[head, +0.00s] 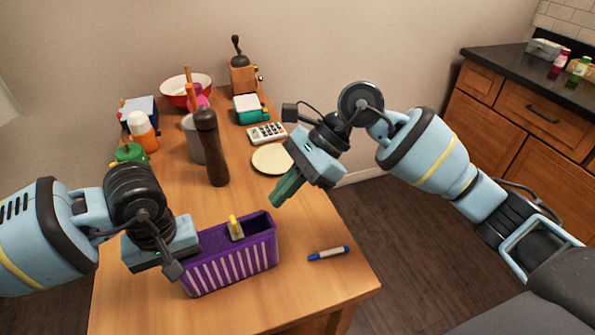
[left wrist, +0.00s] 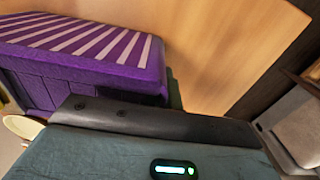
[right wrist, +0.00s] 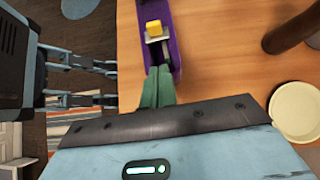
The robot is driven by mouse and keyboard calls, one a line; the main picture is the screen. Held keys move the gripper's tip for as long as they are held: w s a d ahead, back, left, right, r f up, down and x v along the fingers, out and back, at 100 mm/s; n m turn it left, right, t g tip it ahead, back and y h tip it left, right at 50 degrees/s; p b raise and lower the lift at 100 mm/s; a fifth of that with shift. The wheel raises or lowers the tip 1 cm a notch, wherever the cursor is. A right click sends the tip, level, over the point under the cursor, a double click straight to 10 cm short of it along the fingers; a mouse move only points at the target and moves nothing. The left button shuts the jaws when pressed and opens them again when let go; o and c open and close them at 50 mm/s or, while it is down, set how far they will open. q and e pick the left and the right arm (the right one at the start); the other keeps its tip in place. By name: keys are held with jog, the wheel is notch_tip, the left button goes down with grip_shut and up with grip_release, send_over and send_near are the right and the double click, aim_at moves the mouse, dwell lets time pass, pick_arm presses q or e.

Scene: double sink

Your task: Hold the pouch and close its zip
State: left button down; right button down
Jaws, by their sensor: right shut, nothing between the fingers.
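The purple pouch (head: 232,265) with pale stripes stands upright near the table's front, its top open on a dark inside. A slider with a yellow tab (head: 236,228) sits near the middle of its top; it also shows in the right wrist view (right wrist: 154,28). My left gripper (head: 178,262) is at the pouch's left end; its fingertips are hidden there, so I cannot tell how firmly they hold. The left wrist view shows the pouch (left wrist: 85,50) close by. My right gripper (head: 284,190) is shut and empty, above and to the right of the pouch, apart from the slider.
A blue and white marker (head: 328,253) lies right of the pouch. A tall brown mill (head: 211,150), a pale plate (head: 271,159) and a calculator (head: 266,133) stand or lie behind. Several bottles and bowls crowd the back left. The table's right front is mostly clear.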

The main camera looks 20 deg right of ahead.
aim_at(234, 218)
jog(key=a, duration=0.1)
jog(key=a+f, duration=0.1)
jog(key=a, duration=0.2)
jog(key=shift+s+a+f, duration=0.25)
jog(key=shift+a+f, duration=0.1)
jog(key=shift+f, duration=0.05)
jog(key=shift+a, duration=0.6)
jog(key=shift+s, duration=0.1)
jog(key=a, duration=0.3)
jog(key=shift+s+a, duration=0.15)
jog(key=shift+a, duration=0.2)
jog(key=shift+d, duration=0.25)
